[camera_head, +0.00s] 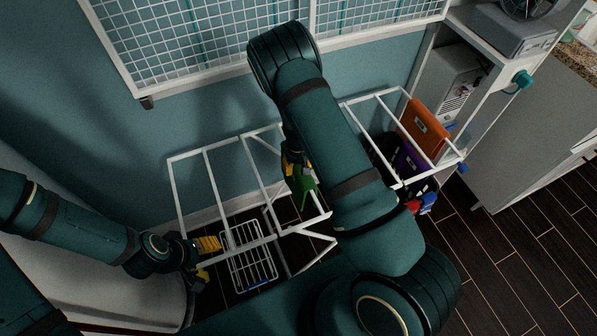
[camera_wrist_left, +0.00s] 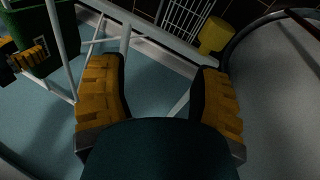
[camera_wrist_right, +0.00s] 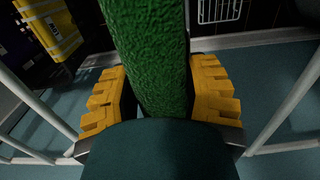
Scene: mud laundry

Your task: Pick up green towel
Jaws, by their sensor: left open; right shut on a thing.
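The green towel (camera_head: 303,186) hangs from my right gripper (camera_head: 291,160) by the white drying rack in the head view. My right arm hides part of it. In the right wrist view the towel (camera_wrist_right: 150,50) runs between the yellow fingers (camera_wrist_right: 158,95), which are shut on it. The left wrist view also shows part of the towel (camera_wrist_left: 55,35) with yellow fingers beside it at the upper left. My left gripper (camera_head: 206,258) is open and empty, low and left of the towel. Its separated fingers (camera_wrist_left: 163,85) show in the left wrist view.
White rack bars (camera_head: 213,188) stand around both grippers. A white wire basket (camera_head: 248,262) is below on the dark floor. Orange (camera_head: 425,127) and purple (camera_head: 408,160) items are at the rack's right end. A wall grid (camera_head: 215,40) is behind. Open floor (camera_head: 520,240) lies at right.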

